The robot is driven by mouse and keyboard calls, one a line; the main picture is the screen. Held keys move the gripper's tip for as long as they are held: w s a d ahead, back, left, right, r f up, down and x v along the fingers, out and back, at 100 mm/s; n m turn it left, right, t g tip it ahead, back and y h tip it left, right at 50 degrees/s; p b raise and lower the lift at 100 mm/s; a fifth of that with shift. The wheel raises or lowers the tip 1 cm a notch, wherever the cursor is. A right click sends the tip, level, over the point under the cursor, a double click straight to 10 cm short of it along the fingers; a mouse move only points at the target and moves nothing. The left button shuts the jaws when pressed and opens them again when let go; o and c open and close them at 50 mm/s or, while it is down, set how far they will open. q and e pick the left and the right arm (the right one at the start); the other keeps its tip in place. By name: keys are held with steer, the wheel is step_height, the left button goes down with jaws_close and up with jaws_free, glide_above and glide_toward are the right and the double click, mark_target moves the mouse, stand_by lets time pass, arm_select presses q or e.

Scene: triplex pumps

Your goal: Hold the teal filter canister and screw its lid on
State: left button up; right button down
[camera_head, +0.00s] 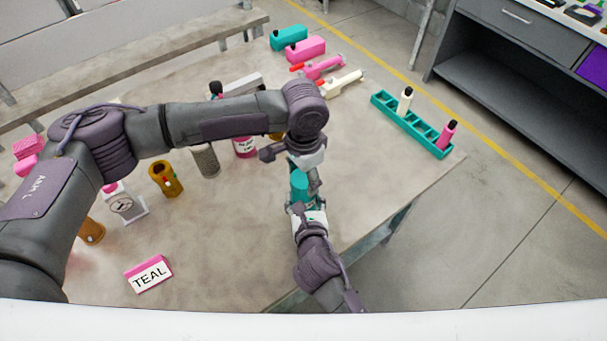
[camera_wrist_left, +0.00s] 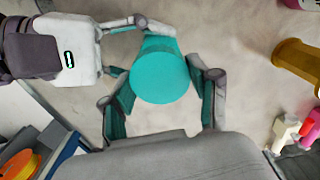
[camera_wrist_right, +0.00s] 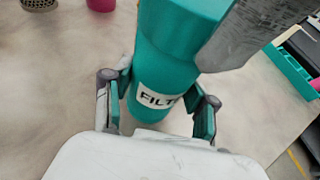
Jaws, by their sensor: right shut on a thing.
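The teal filter canister (camera_wrist_right: 160,90), with a white label reading "FILT…", stands upright near the table's front right edge. My right gripper (camera_head: 308,207) is shut around its body from the front, and its fingers flank the canister in the right wrist view (camera_wrist_right: 158,108). My left gripper (camera_head: 293,168) is above the canister, pointing down. In the left wrist view a round teal top (camera_wrist_left: 160,78) sits between its spread fingers (camera_wrist_left: 165,98). I cannot tell whether this top is a separate lid or how it is seated.
A teal rack (camera_head: 413,124) with a white and a pink bottle is at the right table edge. A "TEAL" sign (camera_head: 149,274) lies at the front. An ochre holder (camera_head: 165,179), a mesh cup (camera_head: 206,161) and a pink container (camera_head: 245,147) stand left. Pumps (camera_head: 318,68) lie behind.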

arm_select(q)
steer(key=c, duration=0.4)
steer(key=o, duration=1.3)
steer(key=shift+o, duration=0.2)
step_height(320, 180, up, 12)
arm_select(e)
steer(key=shift+c, duration=1.3)
jaws_free()
steer(key=v, duration=1.2)
